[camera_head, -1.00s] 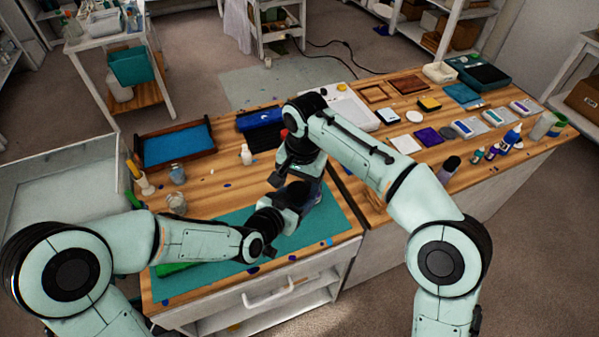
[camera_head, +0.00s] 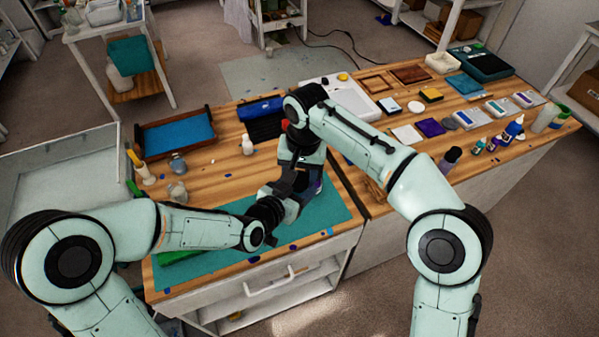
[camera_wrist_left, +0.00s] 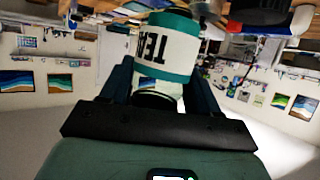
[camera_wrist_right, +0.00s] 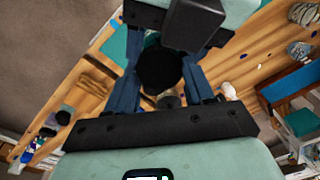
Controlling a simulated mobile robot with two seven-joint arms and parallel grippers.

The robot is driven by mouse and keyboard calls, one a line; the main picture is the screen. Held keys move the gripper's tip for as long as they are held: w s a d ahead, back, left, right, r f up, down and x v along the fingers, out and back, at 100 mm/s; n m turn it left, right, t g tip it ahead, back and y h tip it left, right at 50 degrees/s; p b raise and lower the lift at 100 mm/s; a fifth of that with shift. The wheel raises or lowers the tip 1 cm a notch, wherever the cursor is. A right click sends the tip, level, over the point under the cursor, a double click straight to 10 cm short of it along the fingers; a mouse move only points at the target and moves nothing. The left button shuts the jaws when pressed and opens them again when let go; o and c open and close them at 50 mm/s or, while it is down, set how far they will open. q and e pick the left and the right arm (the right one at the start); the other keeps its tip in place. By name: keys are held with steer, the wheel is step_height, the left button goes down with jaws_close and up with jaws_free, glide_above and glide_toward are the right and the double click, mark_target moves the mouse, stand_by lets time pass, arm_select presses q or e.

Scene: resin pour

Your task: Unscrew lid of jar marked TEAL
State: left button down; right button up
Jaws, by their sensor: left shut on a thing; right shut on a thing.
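A jar (camera_wrist_left: 165,50) with a white label and teal bands shows upside down in the left wrist view. The letters "TEA" are readable and the rest is turned out of sight. My left gripper (camera_head: 287,190) is shut on this jar above the teal mat. My right gripper (camera_head: 303,165) is close beside and above it. In the right wrist view a black round lid (camera_wrist_right: 160,70) sits between my right fingers, which are shut on it. The arms hide most of the jar in the head view, so I cannot tell whether lid and jar are apart.
A teal mat (camera_head: 335,213) lies under the grippers. A blue-lined tray (camera_head: 178,134) and glass jars (camera_head: 178,191) stand to the left. A white bottle (camera_head: 247,145) stands behind. The right bench holds several bottles (camera_head: 513,129), pads and boxes.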

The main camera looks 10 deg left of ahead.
steer(key=o, duration=1.2)
steer(key=shift+c, duration=0.2)
steer(key=shift+r, duration=0.1)
step_height(320, 180, up, 4)
steer(key=shift+s+d+r, duration=0.1)
steer(key=shift+d+r, duration=0.05)
steer(key=shift+c, duration=0.3)
step_height(320, 180, up, 2)
steer(key=shift+m, duration=0.8)
steer(key=shift+d+r+m, duration=0.1)
steer(key=shift+r+m, duration=0.3)
steer(key=shift+m, duration=0.3)
steer(key=f, duration=0.7)
steer(key=shift+a+f, duration=0.25)
steer(key=shift+f, duration=0.05)
